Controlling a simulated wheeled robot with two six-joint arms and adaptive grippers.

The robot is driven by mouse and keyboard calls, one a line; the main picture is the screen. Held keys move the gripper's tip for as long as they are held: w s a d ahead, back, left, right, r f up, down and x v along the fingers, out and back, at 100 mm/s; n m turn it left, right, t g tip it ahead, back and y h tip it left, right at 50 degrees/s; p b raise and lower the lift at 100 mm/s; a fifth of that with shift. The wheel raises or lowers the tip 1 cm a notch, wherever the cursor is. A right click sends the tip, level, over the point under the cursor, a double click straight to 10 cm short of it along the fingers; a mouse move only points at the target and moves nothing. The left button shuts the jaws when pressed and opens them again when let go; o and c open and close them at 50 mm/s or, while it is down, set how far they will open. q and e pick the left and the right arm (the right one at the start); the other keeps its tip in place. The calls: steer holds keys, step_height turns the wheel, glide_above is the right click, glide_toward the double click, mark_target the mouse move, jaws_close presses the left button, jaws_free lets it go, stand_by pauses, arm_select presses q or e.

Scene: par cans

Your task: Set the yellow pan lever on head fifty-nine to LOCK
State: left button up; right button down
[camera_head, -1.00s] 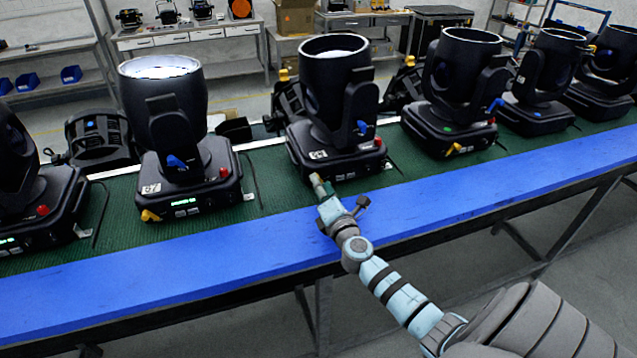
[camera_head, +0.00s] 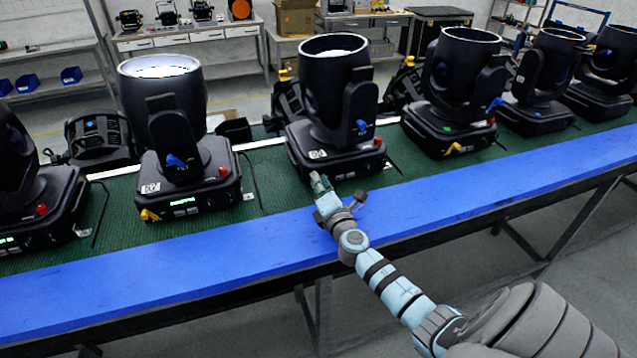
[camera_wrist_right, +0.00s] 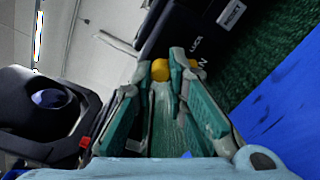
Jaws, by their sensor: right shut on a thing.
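The black moving head (camera_head: 335,100) in the middle of the row stands upright on its base on the green mat. A white number label is on its base, too small to read surely. My right gripper (camera_head: 320,183) is at the front left corner of that base. In the right wrist view, my right gripper (camera_wrist_right: 162,85) is shut on the yellow pan lever (camera_wrist_right: 160,70), whose rounded end shows between the fingertips. White lettering, partly hidden by a finger, is printed on the dark base beside it. In the head view the gripper hides this lever. My left gripper is not in view.
Another head (camera_head: 175,130) stands to the left, with a yellow lever (camera_head: 149,215) at its base corner. Another (camera_head: 455,90) stands to the right, also with a yellow lever (camera_head: 453,148). The blue front strip (camera_head: 180,265) of the bench is clear apart from my arm above it.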

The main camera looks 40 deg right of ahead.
mark_target(325, 172)
steer(key=m+b, duration=0.1)
steer(key=d+m, duration=0.1)
steer(key=m, duration=0.1)
steer(key=m+b, duration=0.1)
steer(key=m, duration=0.1)
steer(key=shift+s+d+b, duration=0.2)
steer(key=shift+s+b, duration=0.05)
steer(key=shift+b, duration=0.05)
steer(key=m+b, duration=0.1)
steer(key=m, duration=0.1)
steer(key=d+m+b, duration=0.1)
steer(key=m, duration=0.1)
steer(key=m+b, duration=0.2)
steer(key=shift+s+d+f+m, duration=0.15)
steer(key=shift+s+d+m, duration=0.15)
steer(key=shift+s+m, duration=0.1)
steer(key=c, duration=1.6)
jaws_free()
steer(key=shift+w, duration=0.1)
steer(key=v, duration=1.2)
